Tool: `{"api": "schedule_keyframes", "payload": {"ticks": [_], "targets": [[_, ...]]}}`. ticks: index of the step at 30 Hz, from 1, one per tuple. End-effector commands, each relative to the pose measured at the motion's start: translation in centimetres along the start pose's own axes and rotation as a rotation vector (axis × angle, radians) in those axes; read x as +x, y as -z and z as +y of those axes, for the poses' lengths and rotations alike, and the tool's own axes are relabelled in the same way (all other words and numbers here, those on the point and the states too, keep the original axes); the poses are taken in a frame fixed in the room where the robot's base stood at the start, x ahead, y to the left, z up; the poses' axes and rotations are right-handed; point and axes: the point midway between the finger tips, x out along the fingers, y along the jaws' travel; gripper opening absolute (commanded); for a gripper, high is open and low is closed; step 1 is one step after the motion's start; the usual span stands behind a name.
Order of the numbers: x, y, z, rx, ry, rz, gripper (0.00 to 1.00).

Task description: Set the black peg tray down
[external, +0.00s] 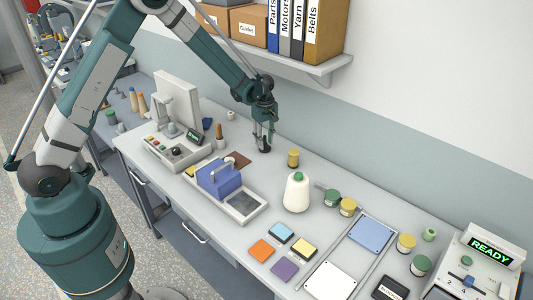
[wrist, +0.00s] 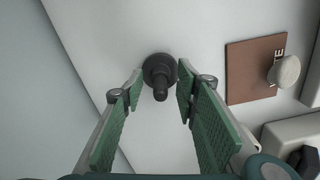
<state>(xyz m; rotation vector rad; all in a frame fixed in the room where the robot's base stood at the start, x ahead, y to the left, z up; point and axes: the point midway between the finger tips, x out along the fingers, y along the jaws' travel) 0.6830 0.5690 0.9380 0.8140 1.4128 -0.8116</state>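The black peg tray (wrist: 158,68) is a small dark round base with an upright peg. In the wrist view it sits between my two fingertips, on or just above the pale table; I cannot tell which. In the external view it shows as a dark shape (external: 264,149) low at my fingertips, near the wall-side edge of the table. My gripper (wrist: 161,76) points down with its green-padded fingers spread on either side, and a gap shows between the pads and the peg. It also shows in the external view (external: 265,141).
A brown square mat (external: 238,159) lies just beside my gripper. The wall and a shelf (external: 310,66) rise behind.

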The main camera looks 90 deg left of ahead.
Motion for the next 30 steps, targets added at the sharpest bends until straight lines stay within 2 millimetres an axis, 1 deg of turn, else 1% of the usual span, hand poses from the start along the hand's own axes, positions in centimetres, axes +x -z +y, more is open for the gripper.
{"api": "schedule_keyframes", "payload": {"ticks": [5,18,24,30], "targets": [[-1.5,0.0,0.0,0.0,0.0,0.0,0.31],[-6.1,0.0,0.0,0.0,0.0,0.0,0.31],[-7.1,0.0,0.0,0.0,0.0,0.0,0.31],[-7.3,0.0,0.0,0.0,0.0,0.0,0.31]]}}
